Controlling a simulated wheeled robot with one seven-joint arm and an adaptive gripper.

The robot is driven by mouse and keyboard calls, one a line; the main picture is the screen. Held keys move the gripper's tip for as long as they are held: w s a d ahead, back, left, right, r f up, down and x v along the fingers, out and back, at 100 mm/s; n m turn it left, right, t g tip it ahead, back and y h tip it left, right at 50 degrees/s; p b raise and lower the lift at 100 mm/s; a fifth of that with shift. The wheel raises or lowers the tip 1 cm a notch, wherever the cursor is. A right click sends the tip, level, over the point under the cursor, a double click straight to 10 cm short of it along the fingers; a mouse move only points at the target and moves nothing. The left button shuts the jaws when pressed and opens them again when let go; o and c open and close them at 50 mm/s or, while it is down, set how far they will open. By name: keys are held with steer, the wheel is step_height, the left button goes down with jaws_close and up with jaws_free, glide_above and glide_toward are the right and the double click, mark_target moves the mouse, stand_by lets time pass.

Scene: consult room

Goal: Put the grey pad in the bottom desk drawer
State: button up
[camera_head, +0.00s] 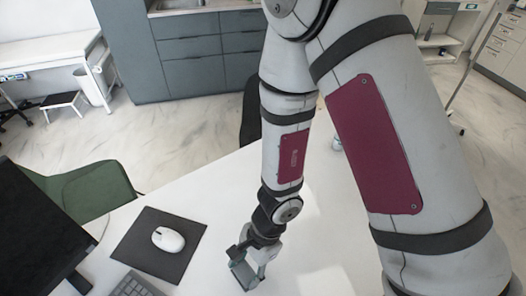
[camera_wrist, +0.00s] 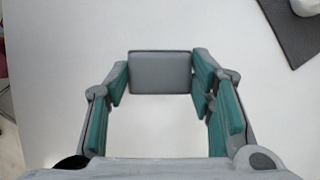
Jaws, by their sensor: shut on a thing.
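The grey pad (camera_wrist: 160,73) is a small rounded grey block between the two teal-lined fingers of my gripper (camera_wrist: 160,82). The fingers press on its left and right sides in the wrist view. In the head view my gripper (camera_head: 249,269) is low over the white desk (camera_head: 205,272), right of the mouse mat, and the pad (camera_head: 242,275) shows only partly at its tip. I cannot tell whether the pad touches the desktop. No desk drawer can be made out in either view.
A black mouse mat (camera_head: 143,250) with a white mouse (camera_head: 168,239), a keyboard (camera_head: 137,286) and a dark monitor (camera_head: 35,235) are on the left. A green chair (camera_head: 98,190) stands beyond the desk. Grey cabinets (camera_head: 190,75) line the back. The desktop around my gripper is clear.

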steer(key=w+d+r+n+g+h, duration=0.1)
steer(key=w+r+n, duration=0.1)
steer(key=w, duration=0.7)
steer(key=w+d+r+n+h, duration=0.1)
steer(key=w+n, duration=0.2)
steer(key=w, duration=0.6)
steer(key=w+d+r+n, duration=0.2)
steer(key=w+d+r, duration=0.2)
steer(key=d, duration=0.6)
steer(key=w+d+r+n+h, duration=0.1)
steer(key=w+d+r+n, duration=0.2)
steer(key=w+d, duration=0.3)
steer(key=d+r, duration=0.1)
steer(key=d, duration=0.4)
steer(key=shift+w+d+r+g+h, duration=0.15)
steer(key=shift+w+r+g+h, duration=0.05)
steer(key=shift+w+g+h, duration=0.1)
